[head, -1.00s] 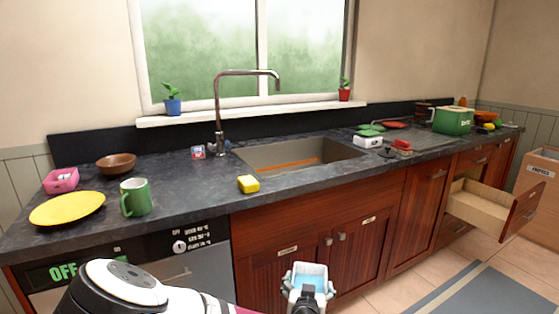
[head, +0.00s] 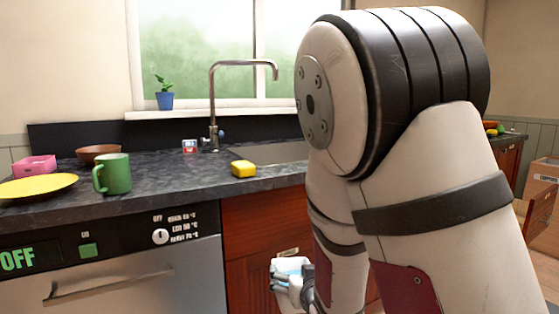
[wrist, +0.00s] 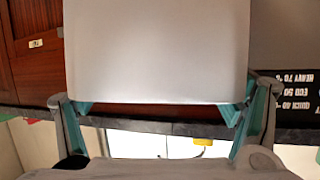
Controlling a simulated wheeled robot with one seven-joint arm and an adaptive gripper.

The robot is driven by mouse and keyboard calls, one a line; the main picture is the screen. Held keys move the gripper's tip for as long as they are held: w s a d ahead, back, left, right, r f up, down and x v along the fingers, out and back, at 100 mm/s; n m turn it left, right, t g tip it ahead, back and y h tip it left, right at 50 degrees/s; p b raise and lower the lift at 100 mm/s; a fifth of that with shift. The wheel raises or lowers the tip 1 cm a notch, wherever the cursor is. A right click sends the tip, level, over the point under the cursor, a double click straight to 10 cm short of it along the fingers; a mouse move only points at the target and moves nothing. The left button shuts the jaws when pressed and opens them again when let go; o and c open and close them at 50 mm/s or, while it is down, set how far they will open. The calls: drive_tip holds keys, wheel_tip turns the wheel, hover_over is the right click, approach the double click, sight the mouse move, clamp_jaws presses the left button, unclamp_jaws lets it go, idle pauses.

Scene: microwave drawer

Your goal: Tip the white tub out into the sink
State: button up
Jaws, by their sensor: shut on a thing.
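The white tub (head: 290,263) is held low in front of the cabinet doors, below the counter top. It looks roughly upright, with light blue showing at its top; its contents are unclear. My gripper (head: 291,283) is shut on it. In the wrist view the tub's pale wall (wrist: 158,50) fills the upper middle, between the two fingers of my gripper (wrist: 160,108). The sink (head: 285,152) is in the counter beyond and above the tub. Only its left part shows; my arm hides the rest. The tap (head: 213,100) stands behind it.
A yellow sponge (head: 243,168) lies at the counter's front edge, left of the sink. A green mug (head: 113,174), yellow plate (head: 36,187), pink container (head: 36,165) and brown bowl (head: 98,153) stand further left. An open drawer (head: 537,215) juts out at far right.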

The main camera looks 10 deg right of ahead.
drive_tip(key=b, duration=0.2)
drive_tip(key=shift+s+r+b, duration=0.1)
drive_tip(key=shift+r+b, duration=0.2)
drive_tip(key=shift+r, duration=0.05)
wheel_tip(320, 180, up, 5)
drive_tip(key=p, duration=0.5)
drive_tip(key=shift+s+r, duration=0.15)
drive_tip(key=shift+r, duration=0.05)
drive_tip(key=shift+f, duration=0.45)
drive_tip(key=shift+a+r, duration=0.1)
drive_tip(key=shift+r, duration=0.15)
drive_tip(key=w+d+r+h, duration=0.1)
drive_tip(key=w+d+r, duration=0.1)
drive_tip(key=w+r, duration=0.3)
drive_tip(key=w+d+r+m+h, duration=0.1)
drive_tip(key=w+d+r, duration=0.2)
drive_tip(key=r, duration=1)
drive_tip(key=w+d+r+m, duration=0.1)
drive_tip(key=w+d+r, duration=0.1)
drive_tip(key=w+r, duration=0.7)
drive_tip(key=shift+w+d+r+h, duration=0.15)
drive_tip(key=shift+d+r+h, duration=0.15)
drive_tip(key=shift+r+h, duration=0.1)
